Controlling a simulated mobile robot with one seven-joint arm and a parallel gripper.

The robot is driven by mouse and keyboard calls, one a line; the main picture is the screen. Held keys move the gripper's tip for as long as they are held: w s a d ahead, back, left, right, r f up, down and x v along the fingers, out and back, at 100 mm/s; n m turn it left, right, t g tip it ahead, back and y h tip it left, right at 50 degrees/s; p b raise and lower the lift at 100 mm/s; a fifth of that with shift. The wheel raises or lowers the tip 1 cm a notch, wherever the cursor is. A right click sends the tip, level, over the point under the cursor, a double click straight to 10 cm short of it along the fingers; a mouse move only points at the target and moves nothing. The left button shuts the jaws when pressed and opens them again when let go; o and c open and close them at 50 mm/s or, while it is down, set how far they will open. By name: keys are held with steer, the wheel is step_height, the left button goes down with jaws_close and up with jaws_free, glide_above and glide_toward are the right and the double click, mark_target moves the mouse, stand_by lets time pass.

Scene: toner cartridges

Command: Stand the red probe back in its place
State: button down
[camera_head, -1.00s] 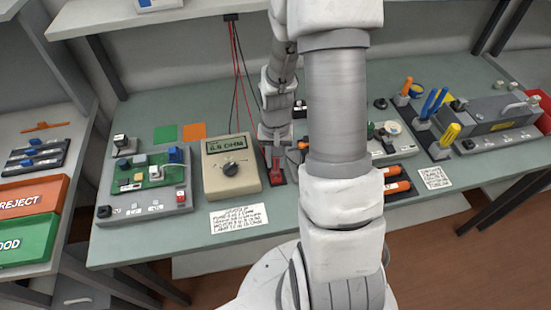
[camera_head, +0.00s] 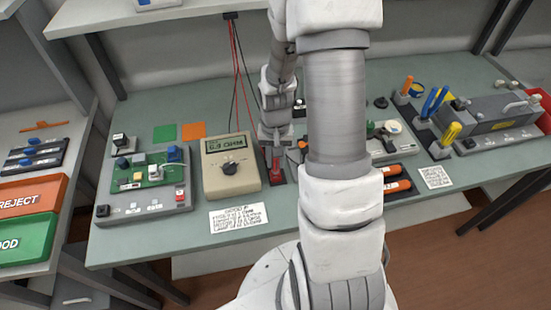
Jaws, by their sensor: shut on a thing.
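The red probe (camera_head: 276,158) is upright below my gripper (camera_head: 276,148), just right of the beige meter. My gripper points down and is shut on its upper part. The dark holder (camera_head: 277,177) is on the bench under the probe. I cannot tell whether the probe's lower end is seated in it or just above it. My arm hides the area right of the holder. Red leads (camera_head: 235,75) hang from the shelf edge and run down behind the meter and my gripper.
The beige meter (camera_head: 215,187) with its dial stands close on the left. A grey fixture with a green board (camera_head: 150,175) is farther left. A printed card (camera_head: 238,217) lies in front. Orange-ended parts (camera_head: 397,186) and a grey machine (camera_head: 495,112) are on the right.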

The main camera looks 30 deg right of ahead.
steer(key=shift+f+b, duration=0.5)
steer(key=shift+f, duration=0.1)
steer(key=c, duration=0.6)
jaws_free()
steer(key=shift+r, duration=0.15)
step_height(320, 180, up, 17)
steer(key=shift+r+p, duration=0.1)
steer(key=shift+p, duration=0.65)
